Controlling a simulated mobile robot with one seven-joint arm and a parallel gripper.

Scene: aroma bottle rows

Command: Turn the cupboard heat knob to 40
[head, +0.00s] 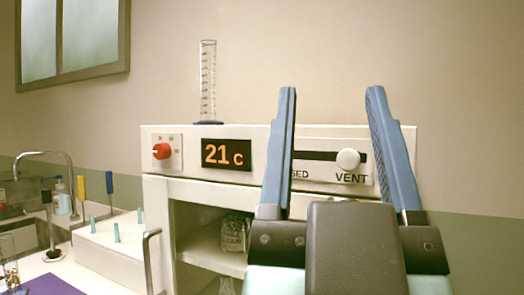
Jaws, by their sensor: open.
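The cupboard (228,189) is white, with a control panel along its top front. The red heat knob (161,151) is on a small dial plate at the panel's left end; the dial's marks are too small to read. The display (226,153) beside it reads 21 c in orange. My gripper (331,95) is open, its two blue fingers pointing up in front of the panel's right half. Nothing is between the fingers except the panel seen behind them. The gripper is well to the right of the knob and not touching it.
A white slider knob (348,159) sits at the VENT end of its slot. A graduated cylinder (207,85) stands on the cupboard top. Glassware (233,234) is inside the cupboard. A white rack (112,245), a metal handle (148,262) and a tap (47,154) are at left.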

